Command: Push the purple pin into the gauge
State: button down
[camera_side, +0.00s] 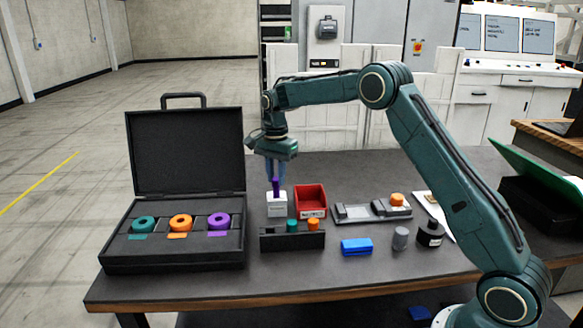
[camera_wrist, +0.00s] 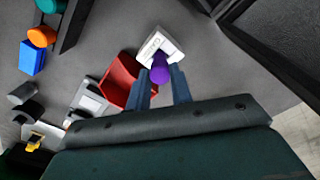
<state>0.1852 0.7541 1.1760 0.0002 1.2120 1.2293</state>
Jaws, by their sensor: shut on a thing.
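The purple pin (camera_side: 276,187) stands upright over the white gauge block (camera_side: 277,208). Its lower end meets the block's top in the side view; how deep it sits I cannot tell. My gripper (camera_side: 276,177) points down from above, shut on the pin's upper part. In the wrist view the purple pin (camera_wrist: 160,72) is between the two blue-grey fingers of my gripper (camera_wrist: 162,69). The labelled white gauge (camera_wrist: 167,42) lies just beyond it, partly hidden by the pin.
An open black case (camera_side: 175,258) with teal, orange and purple rings stands left. A red bin (camera_side: 310,199) is close beside the gauge. A dark rack (camera_side: 285,243) with teal and orange pins stands in front. A blue block (camera_side: 356,247) and grey tray (camera_side: 365,212) lie right.

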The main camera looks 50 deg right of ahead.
jog(key=shift+f, duration=0.25)
dwell(0.4)
jog(key=c, duration=0.8)
grip_release()
jog(key=shift+o, duration=0.2)
jog(key=shift+r, duration=0.1)
notch_tip(320, 180, up, 9)
dwell(0.5)
dwell(0.4)
grip_shut()
dwell(1.1)
jog(key=shift+f, duration=0.2)
